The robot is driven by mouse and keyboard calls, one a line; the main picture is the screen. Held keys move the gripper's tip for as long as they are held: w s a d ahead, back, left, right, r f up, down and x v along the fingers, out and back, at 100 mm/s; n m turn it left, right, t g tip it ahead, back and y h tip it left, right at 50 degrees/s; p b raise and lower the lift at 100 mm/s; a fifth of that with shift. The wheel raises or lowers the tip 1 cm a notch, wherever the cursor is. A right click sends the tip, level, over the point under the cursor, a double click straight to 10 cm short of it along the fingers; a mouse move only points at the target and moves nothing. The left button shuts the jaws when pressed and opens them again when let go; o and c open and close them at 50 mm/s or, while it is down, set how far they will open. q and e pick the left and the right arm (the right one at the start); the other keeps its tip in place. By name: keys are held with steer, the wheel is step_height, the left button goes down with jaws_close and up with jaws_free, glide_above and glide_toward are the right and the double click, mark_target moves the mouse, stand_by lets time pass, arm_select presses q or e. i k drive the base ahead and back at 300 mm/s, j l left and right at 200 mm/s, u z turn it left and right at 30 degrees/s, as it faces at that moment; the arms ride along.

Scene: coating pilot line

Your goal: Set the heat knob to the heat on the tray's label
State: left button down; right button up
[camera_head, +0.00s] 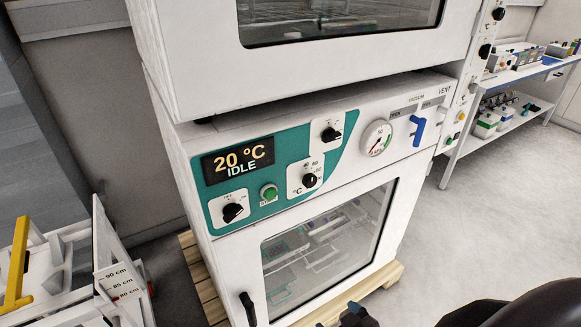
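The heat knob (309,181) is a black knob on a white plate marked °C, on the teal panel of the lower oven. Its scale shows 40, 60 and what looks like 80; its exact pointing is too small to tell. The oven display (237,159) reads 20 °C IDLE. Through the closed oven door's glass (325,250) I see trays and shelves, but no readable tray label. My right gripper (345,317) seems to show only as dark tips at the bottom edge, well below the knob and apart from it. My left gripper is not in view.
Nearby are a green button (269,193), two other black knobs (233,212) (331,134), a pressure gauge (377,138) and a blue vent lever (418,130). A black door handle (248,308) sticks out. A white frame with height marks (118,280) stands left. Floor at right is clear.

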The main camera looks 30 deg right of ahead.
mark_target(310, 180)
steer(key=k+l+z, duration=0.1)
steer(key=l, duration=0.2)
steer(key=k+l+z, duration=0.25)
steer(key=l, duration=0.4)
steer(key=k+l+z, duration=0.1)
steer(key=k+l, duration=0.1)
steer(key=l, duration=0.1)
